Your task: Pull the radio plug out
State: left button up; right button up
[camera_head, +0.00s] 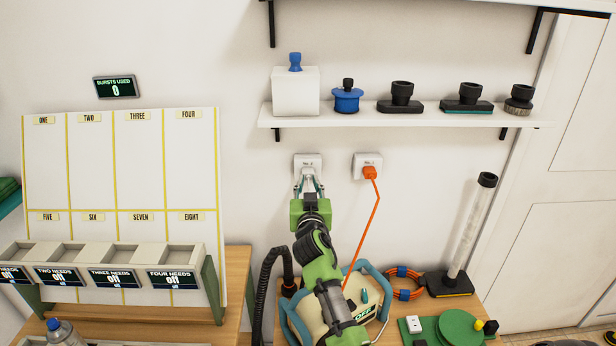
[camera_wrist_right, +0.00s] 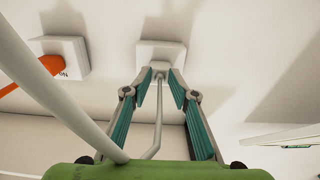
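A white plug (camera_head: 308,174) sits in the left wall socket (camera_head: 302,160), just under the shelf. In the right wrist view a grey cord (camera_wrist_right: 158,115) runs down from this plug (camera_wrist_right: 160,75). The frames do not show whether it leads to a radio. My right gripper (camera_head: 309,181) reaches up to it, with a teal-padded fingertip on each side. The right gripper's fingertips (camera_wrist_right: 160,77) are close around the plug, but whether they press on it cannot be told. No radio is clearly seen. My left gripper is not in view.
An orange plug (camera_head: 370,172) with an orange cord sits in the right socket (camera_head: 360,159), close by. A shelf (camera_head: 430,118) with mop heads and a white box hangs above. A machine with blue bars (camera_head: 375,285) stands below. A numbered board (camera_head: 140,160) stands left.

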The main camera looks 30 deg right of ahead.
jog(key=v, duration=1.2)
jog(key=s+a+f+n+g+y, duration=0.3)
jog(key=s+a+f+g+y, duration=0.15)
jog(key=s+f, duration=0.9)
jog(key=s+a+f+n+g+y, duration=0.35)
jog(key=s+a, duration=0.25)
jog(key=s, duration=0.4)
jog(key=s+a+f+n+g+y, duration=0.2)
jog(key=s+a+f+g, duration=0.3)
jog(key=s, duration=0.5)
notch_tip(320, 180, down, 28)
jog(key=s+a+b, duration=0.1)
jog(key=s, duration=0.1)
jog(key=s+d+f+g+b, duration=0.1)
jog(key=s+d+f, duration=0.1)
jog(key=s+f, duration=1.4)
jog(key=shift+s+d+f, duration=0.3)
jog(key=shift+d+f, duration=0.05)
jog(key=shift+f, duration=0.05)
jog(key=shift+c, duration=0.5)
